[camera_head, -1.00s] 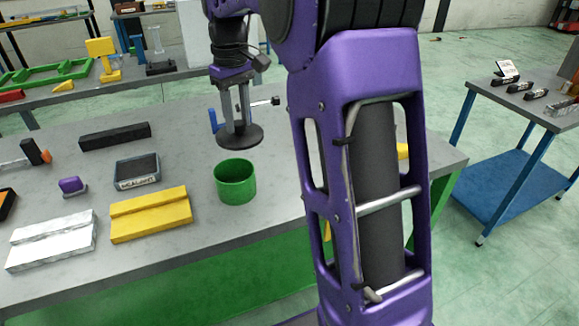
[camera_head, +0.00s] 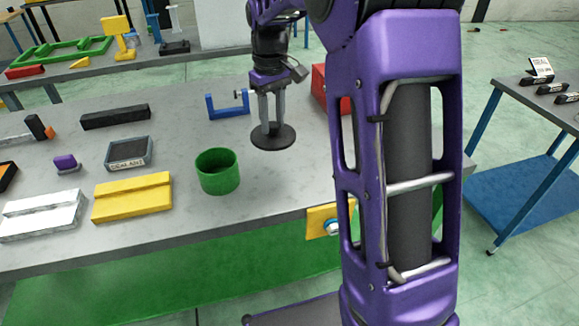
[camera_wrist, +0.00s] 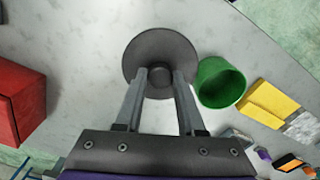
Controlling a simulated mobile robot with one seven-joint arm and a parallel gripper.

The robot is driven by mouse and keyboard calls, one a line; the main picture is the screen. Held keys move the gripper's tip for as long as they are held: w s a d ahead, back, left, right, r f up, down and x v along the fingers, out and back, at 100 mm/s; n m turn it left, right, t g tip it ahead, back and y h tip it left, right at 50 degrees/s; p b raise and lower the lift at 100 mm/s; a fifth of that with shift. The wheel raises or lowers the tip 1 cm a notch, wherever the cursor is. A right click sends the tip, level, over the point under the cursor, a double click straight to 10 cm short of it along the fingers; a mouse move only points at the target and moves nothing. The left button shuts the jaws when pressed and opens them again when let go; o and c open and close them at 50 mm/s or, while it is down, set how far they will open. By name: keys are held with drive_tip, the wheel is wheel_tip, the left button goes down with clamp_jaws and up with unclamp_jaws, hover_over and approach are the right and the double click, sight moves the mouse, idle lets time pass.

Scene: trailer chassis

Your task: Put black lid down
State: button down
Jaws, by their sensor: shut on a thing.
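The black lid (camera_head: 287,138) is a round dark disc with a small knob on top. My gripper (camera_head: 271,118) points down and is shut on the lid's knob. The lid is level, to the right of the green cup (camera_head: 218,171) on the grey table. In the wrist view, my gripper's fingers (camera_wrist: 160,80) close on the knob in the middle of the lid (camera_wrist: 143,53), with the open green cup (camera_wrist: 222,82) just right of it. Whether the lid touches the tabletop or hangs a little above it, I cannot tell.
A blue clamp (camera_head: 228,105) stands behind the lid to the left. A red box (camera_head: 319,85) is behind it to the right. Yellow (camera_head: 132,197) and white (camera_head: 40,214) blocks and a sealant tray (camera_head: 129,153) lie left of the cup. Bare table surrounds the lid.

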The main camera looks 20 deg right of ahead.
drive_tip(key=shift+d+f, duration=0.2)
drive_tip(key=shift+d, duration=0.15)
wheel_tip(320, 180, down, 10)
drive_tip(key=shift+d+f+b, duration=0.1)
drive_tip(key=shift+b, duration=0.65)
drive_tip(key=shift+f, duration=0.15)
drive_tip(key=c, duration=0.5)
unclamp_jaws()
wheel_tip(320, 180, up, 12)
drive_tip(key=shift+r+p, duration=0.25)
drive_tip(key=shift+p, duration=0.65)
